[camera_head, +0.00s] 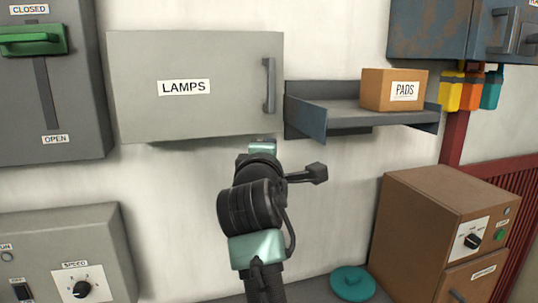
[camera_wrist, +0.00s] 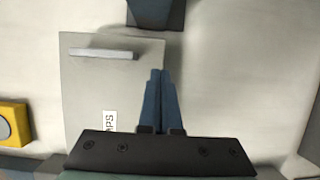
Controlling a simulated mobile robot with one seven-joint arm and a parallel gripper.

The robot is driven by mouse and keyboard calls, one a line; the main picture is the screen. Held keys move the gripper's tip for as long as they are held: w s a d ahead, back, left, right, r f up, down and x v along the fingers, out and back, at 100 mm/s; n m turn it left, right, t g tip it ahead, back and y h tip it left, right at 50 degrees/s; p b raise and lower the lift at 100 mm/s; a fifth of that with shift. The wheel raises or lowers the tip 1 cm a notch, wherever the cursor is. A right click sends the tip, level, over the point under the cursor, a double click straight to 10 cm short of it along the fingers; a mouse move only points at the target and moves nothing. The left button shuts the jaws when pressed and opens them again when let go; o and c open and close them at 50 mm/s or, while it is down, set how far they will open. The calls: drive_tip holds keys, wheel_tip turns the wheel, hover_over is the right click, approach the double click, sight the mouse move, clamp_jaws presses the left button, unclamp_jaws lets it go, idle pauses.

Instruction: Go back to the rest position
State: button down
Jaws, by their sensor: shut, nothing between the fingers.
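My gripper (camera_wrist: 160,75) shows in the wrist view with its two blue-grey fingers together and nothing between them. It is in front of the grey LAMPS cabinet (camera_wrist: 85,85), near the right edge of its door in that view. In the head view my arm rises in front of the wall, below the LAMPS cabinet (camera_head: 215,110), and hides the fingers. The cabinet door looks shut, with its bar handle (camera_head: 268,86) on the right side. The handle also shows in the wrist view (camera_wrist: 103,54), apart from the fingers.
A blue-grey shelf (camera_head: 340,112) holding a PADS box (camera_head: 385,88) sticks out right of the cabinet. A brown cabinet (camera_head: 415,235) stands lower right, near a round teal lid (camera_head: 352,283). A grey SPEED panel (camera_head: 100,240) is lower left. The wall between is bare.

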drive_tip(key=s+r+m+t+b, duration=0.1)
drive_tip(key=s+r+m+t, duration=0.2)
drive_tip(key=s, duration=0.7)
drive_tip(key=s+r+m+t+y+b, duration=0.1)
drive_tip(key=s+r+m+t, duration=0.2)
drive_tip(key=s+r+m, duration=0.3)
drive_tip(key=s+a+r+m+t+b, duration=0.1)
drive_tip(key=s+m, duration=0.6)
drive_tip(key=s, duration=0.7)
wheel_tip(320, 180, up, 4)
drive_tip(key=shift+f+m+t+y+b, duration=0.2)
drive_tip(key=shift+m+t+y+b, duration=0.3)
drive_tip(key=shift+t, duration=0.6)
drive_tip(key=shift+s+a, duration=0.1)
